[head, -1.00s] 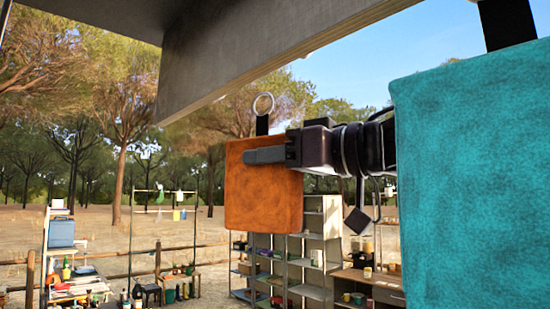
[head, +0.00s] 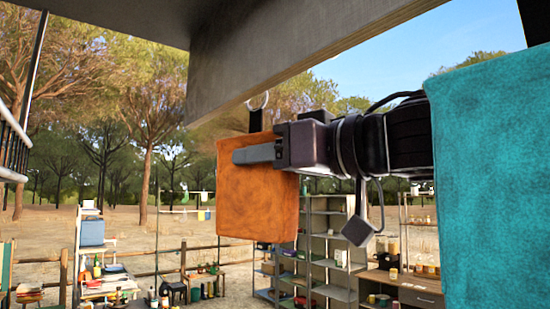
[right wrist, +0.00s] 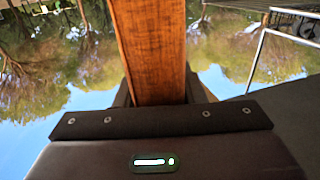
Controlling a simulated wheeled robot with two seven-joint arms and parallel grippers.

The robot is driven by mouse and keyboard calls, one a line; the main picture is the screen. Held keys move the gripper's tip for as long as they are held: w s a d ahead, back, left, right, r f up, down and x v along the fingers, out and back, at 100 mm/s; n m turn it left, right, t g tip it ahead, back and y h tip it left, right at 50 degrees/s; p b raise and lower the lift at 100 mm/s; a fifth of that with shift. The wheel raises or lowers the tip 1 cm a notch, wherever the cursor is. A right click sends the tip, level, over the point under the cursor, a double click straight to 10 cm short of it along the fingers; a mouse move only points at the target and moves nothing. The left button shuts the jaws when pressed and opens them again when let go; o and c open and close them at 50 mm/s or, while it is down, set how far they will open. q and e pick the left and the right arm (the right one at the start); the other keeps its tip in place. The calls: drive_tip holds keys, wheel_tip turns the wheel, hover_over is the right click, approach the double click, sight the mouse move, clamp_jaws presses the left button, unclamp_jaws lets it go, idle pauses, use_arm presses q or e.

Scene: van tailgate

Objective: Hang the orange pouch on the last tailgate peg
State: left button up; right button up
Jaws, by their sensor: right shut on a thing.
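The orange pouch (head: 257,205) hangs upright in mid-air in the head view, with a black strap and a pale ring (head: 259,101) at its top. My right gripper (head: 255,154) comes in from the right and is shut on the pouch's upper part. The ring is close under the lower edge of the grey tailgate (head: 300,60); part of it is hidden by that edge, and I cannot tell whether they touch. No peg for it shows clearly. In the right wrist view the pouch (right wrist: 148,50) stands edge-on between the fingers. My left gripper is not in view.
A large teal pouch (head: 495,180) hangs close at the right, with a black strap above, beside my right arm. Behind stand grey shelves (head: 325,250), a wooden cabinet (head: 405,290) and a cluttered table (head: 105,285). Open air lies left of the orange pouch.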

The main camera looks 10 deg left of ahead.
sight(241, 169)
drive_tip(key=shift+s+a+f+b, duration=0.45)
drive_tip(key=shift+s+a, duration=0.1)
drive_tip(key=shift+s, duration=0.15)
drive_tip(key=shift+s+a+f+b, duration=0.3)
drive_tip(key=shift+s+a+f, duration=0.1)
drive_tip(key=shift+s+a, duration=0.2)
drive_tip(key=o, duration=1.1)
drive_tip(key=shift+s, duration=0.1)
drive_tip(key=shift+o, duration=0.2)
